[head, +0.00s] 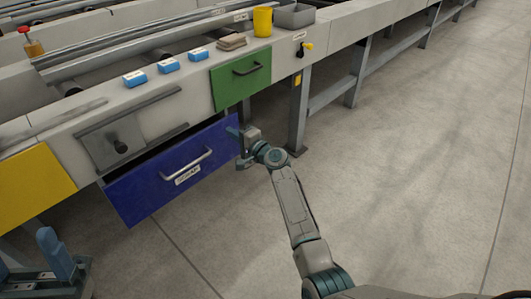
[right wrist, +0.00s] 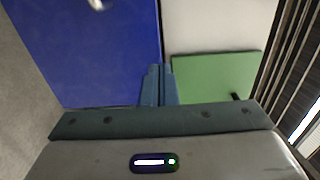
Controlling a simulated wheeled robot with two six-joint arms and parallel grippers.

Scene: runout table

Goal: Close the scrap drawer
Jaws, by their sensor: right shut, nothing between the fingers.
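The scrap drawer, taken to be the blue drawer (head: 150,185) with a bar handle (head: 187,164) and a small label I cannot read, stands pulled out below the table front. A dark gap shows above its front. My right gripper (head: 236,132) is shut and empty at the drawer's right edge. In the right wrist view its fingers (right wrist: 158,72) lie together in front of the blue panel's edge; I cannot tell whether they touch it. My left gripper (head: 27,250) is partly in view at the bottom left, its fingers apart, away from the drawer.
A green drawer front (head: 240,78) is to the upper right, and a yellow panel (head: 35,185) is to the left. A table leg (head: 298,108) stands right of my right gripper. Blue boxes (head: 168,66) and a yellow cup (head: 262,21) sit on the table. The floor in front is clear.

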